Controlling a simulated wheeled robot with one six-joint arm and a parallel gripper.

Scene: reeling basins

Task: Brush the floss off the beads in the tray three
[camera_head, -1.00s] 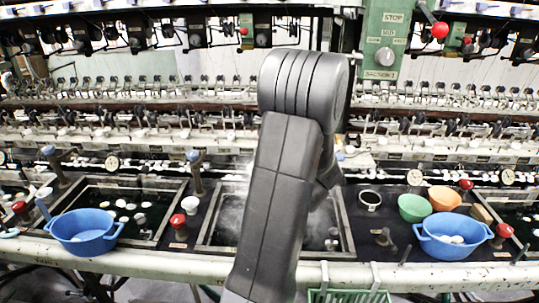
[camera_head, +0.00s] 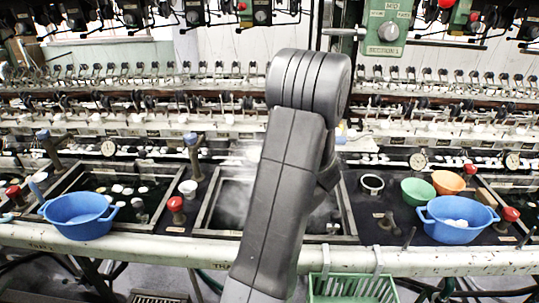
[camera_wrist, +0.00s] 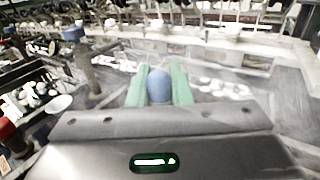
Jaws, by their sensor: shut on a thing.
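My gripper (camera_wrist: 158,88) has green fingers in the wrist view, shut on a blue thing with a rounded end (camera_wrist: 159,86). Its lower part is hidden, so I cannot tell if it is a brush. White bead-like pieces (camera_wrist: 222,88) lie beyond the fingers in a misty, blurred tray. In the head view my arm covers the middle of a steaming dark tray (camera_head: 232,205), and my gripper is hidden behind it. I cannot read a tray number or make out floss.
A blue bowl (camera_head: 78,217) stands at left. At right are a blue bowl (camera_head: 456,220) with white pieces, a green bowl (camera_head: 417,190) and an orange bowl (camera_head: 447,182). A green basket (camera_head: 352,288) hangs at the front edge. Red knobs and posts flank the trays.

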